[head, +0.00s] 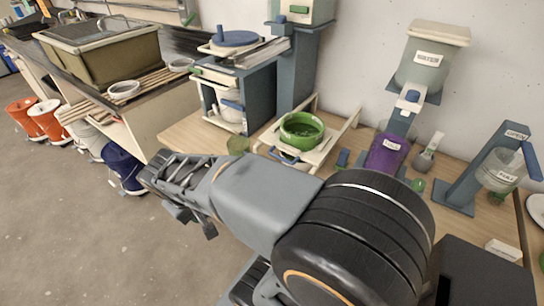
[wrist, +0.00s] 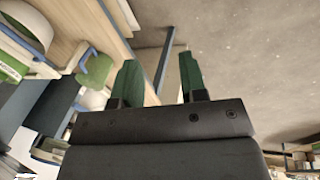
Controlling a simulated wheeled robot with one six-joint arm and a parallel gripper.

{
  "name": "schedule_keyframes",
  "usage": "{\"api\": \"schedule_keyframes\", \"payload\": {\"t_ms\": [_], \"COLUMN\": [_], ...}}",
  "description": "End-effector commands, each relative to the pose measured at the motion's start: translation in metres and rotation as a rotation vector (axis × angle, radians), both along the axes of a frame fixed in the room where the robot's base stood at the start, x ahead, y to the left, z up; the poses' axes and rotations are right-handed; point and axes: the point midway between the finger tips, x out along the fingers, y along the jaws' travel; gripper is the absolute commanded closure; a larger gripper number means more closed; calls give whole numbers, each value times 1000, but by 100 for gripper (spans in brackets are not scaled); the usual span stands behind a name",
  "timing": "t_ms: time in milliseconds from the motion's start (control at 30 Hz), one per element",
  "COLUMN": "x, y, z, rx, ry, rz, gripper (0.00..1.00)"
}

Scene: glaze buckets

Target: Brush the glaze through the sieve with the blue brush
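A green bowl-like vessel (head: 302,128) sits on a pale wooden frame (head: 330,136) on the bench; a mesh is not clear inside it, so I cannot tell whether it is the sieve. A small blue block-like item (head: 343,157) lies to its right; I cannot tell whether it is the blue brush. My gripper (head: 172,190) is in front of the bench's left end, left of the vessel and apart from it. In the wrist view my gripper (wrist: 158,64) has its two green fingers well apart with nothing between them.
A green cup (head: 238,145) stands near the bench's front edge. A purple bucket (head: 387,152) stands under a hopper (head: 425,65) on the right. A blue-grey stand (head: 460,185) is further right. Buckets, one orange (head: 48,120) and one blue (head: 123,168), stand on the floor at left.

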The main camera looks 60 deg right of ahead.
Motion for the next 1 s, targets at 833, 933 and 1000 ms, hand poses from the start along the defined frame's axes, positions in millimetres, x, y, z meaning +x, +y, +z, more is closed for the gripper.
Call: {"api": "schedule_keyframes", "payload": {"t_ms": [833, 933, 1000], "x": [17, 9, 3], "y": [-225, -242, -255], "z": [-59, -62, -65], "rx": [-1091, -1089, -1087], "ry": [421, 422, 423], "rz": [-276, -277, -277], "gripper": [61, 61, 61]}}
